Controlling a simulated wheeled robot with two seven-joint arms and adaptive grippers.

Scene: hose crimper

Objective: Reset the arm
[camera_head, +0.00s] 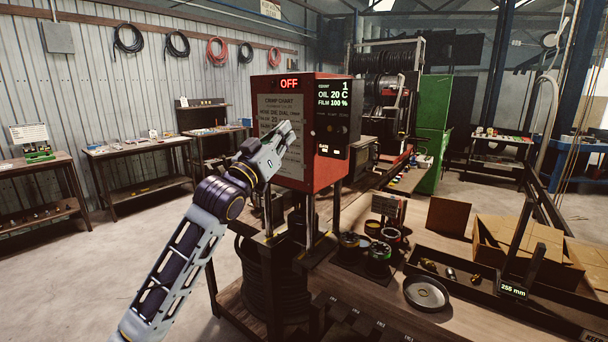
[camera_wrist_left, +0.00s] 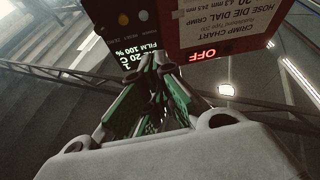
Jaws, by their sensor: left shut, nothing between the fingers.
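My left arm reaches up from the lower left in the head view. Its gripper (camera_head: 284,131) is in front of the red crimper cabinet (camera_head: 325,178), beside the crimp chart (camera_head: 281,104). In the left wrist view the left gripper (camera_wrist_left: 158,62) has its green-padded fingers together, with nothing seen between them. The cabinet appears upside down there, with its red OFF sign (camera_wrist_left: 203,54). Whether the fingers touch the cabinet cannot be told. My right gripper is in neither view.
The black display panel (camera_head: 333,118) reads OIL 20 C and FILM 100 %. A workbench (camera_head: 388,308) at the lower right holds several die pots, a round dish (camera_head: 426,294) and a cardboard box (camera_head: 530,248). Side tables stand along the left wall. Open floor lies at the left.

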